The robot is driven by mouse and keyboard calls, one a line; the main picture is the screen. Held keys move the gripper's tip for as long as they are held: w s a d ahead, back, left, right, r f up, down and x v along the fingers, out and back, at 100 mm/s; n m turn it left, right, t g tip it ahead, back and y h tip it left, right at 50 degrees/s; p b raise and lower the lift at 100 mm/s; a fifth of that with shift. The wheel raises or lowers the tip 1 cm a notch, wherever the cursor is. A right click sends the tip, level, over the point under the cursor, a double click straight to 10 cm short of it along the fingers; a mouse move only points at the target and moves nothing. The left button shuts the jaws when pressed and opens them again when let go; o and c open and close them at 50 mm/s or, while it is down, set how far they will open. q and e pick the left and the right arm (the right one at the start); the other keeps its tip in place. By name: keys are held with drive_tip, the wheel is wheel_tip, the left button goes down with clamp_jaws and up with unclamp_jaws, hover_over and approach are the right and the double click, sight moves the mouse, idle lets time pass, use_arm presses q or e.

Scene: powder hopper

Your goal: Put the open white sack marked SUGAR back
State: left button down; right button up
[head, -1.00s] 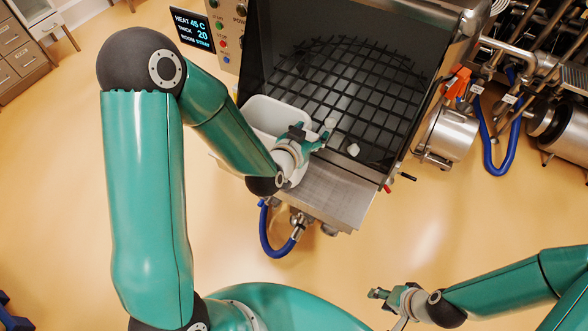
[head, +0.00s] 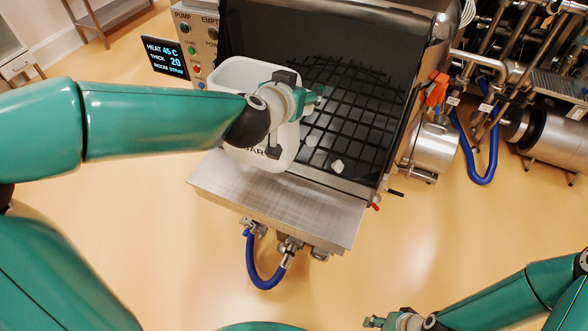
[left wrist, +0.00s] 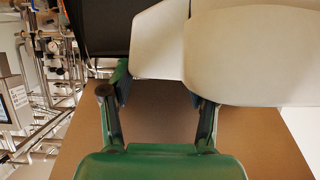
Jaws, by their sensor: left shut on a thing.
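The open white sack (head: 262,160), with the end of its black lettering showing, is at the left part of the hopper front, above where the steel shelf meets the grid. Its mouth faces up toward the head camera. My left gripper (head: 305,98) is shut on the sack at its right side, and my wrist covers part of it. In the left wrist view the pale sack (left wrist: 250,50) fills the upper right, beyond the fingers (left wrist: 160,100). I cannot tell whether its base touches the shelf. My right gripper (head: 374,321) is low at the bottom edge, away from the hopper; its jaws are unclear.
The dark hopper grid (head: 350,110) holds a few white lumps (head: 337,166). The bare steel shelf (head: 280,205) runs along its front. A control panel (head: 198,45) and display (head: 165,58) stand at left. Pipes and a steel motor (head: 432,148) are at right.

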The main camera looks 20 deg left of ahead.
use_arm(q)
wheel_tip(320, 180, down, 18)
drive_tip(key=b, duration=0.7)
drive_tip(key=shift+c, duration=1.5)
unclamp_jaws()
drive_tip(key=shift+r, duration=0.15)
